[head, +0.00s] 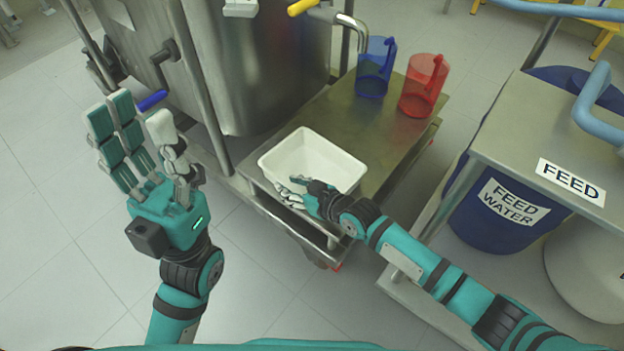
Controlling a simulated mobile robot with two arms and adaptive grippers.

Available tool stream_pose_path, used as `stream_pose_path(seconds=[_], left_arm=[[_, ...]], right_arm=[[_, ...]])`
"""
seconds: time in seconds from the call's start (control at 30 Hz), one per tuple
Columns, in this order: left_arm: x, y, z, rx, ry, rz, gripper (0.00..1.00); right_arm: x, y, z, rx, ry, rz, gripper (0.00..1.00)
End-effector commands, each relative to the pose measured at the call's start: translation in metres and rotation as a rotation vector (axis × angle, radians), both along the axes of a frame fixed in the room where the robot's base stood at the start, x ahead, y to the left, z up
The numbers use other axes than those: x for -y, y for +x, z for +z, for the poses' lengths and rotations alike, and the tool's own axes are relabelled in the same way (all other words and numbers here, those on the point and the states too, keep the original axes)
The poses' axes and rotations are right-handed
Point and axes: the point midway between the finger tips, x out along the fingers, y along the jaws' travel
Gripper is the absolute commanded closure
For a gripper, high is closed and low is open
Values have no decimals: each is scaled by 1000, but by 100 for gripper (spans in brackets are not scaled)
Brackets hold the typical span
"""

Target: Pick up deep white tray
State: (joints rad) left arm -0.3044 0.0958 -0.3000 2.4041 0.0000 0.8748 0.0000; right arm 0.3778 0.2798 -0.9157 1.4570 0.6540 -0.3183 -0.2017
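The deep white tray (318,151) is an open rectangular tub. It sits upright on a low steel platform (352,122) in front of the steel vessel and looks empty. My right gripper (288,190) is at the tray's near side, its fingers over or against the near wall. I cannot tell whether it touches the tray or has closed on the rim. My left gripper (142,112) is raised to the left, well apart from the tray, with its fingers spread and nothing between them.
A blue jug (374,72) and a red jug (424,88) stand behind the tray on the platform. A large steel vessel (262,70) rises behind left. At right are a steel table (530,125) marked FEED and a blue FEED WATER drum (490,225). Floor at left is clear.

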Motion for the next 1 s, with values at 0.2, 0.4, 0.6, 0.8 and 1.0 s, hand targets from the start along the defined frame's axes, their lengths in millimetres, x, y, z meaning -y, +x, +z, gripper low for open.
stream_pose_path(seconds=[0.2,0.4,0.6,0.8,1.0], left_arm=[[0,1,3,15,1,1,60],[0,1,3,14,1,1,60],[0,1,3,14,1,0,60],[1,1,3,15,1,0,60],[1,1,3,15,1,0,60]], right_arm=[[-5,5,-2,0,0,0,68],[-5,5,-2,0,0,0,80],[-5,5,-2,0,0,0,100],[-5,4,-2,-1,1,0,100],[-5,5,-1,0,3,-1,100]])
